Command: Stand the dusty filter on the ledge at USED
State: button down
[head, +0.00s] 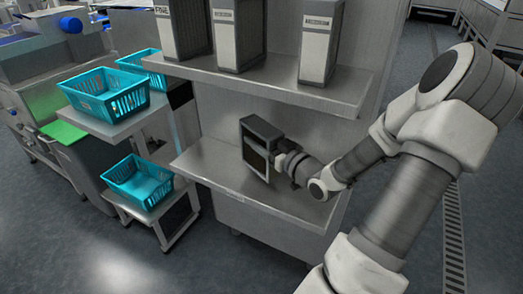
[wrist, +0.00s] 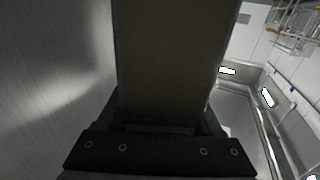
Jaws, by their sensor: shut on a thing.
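The filter (head: 258,133), a dark-framed upright box with a pale inner panel, is held over the lower steel ledge (head: 215,162). I cannot tell whether its bottom edge touches the ledge. My gripper (head: 279,157) is shut on its right side. In the wrist view the filter (wrist: 168,60) is a broad dark olive-brown slab rising between the fingers of my gripper (wrist: 165,128). No USED label is readable on the lower ledge.
An upper shelf (head: 270,82) above the ledge holds three grey-and-white boxes, one at its right (head: 320,45). Teal baskets stand on stands to the left, one high (head: 105,98) and one low (head: 138,187). The ledge's left part is bare.

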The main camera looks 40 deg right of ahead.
jog(key=shift+f+b, duration=0.5)
jog(key=shift+f, duration=0.9)
jog(key=shift+f, duration=0.1)
jog(key=shift+f, duration=0.15)
jog(key=shift+c, duration=0.2)
grip_release()
jog(key=shift+r, duration=0.35)
jog(key=s+p, duration=0.3)
jog(key=s, duration=0.9)
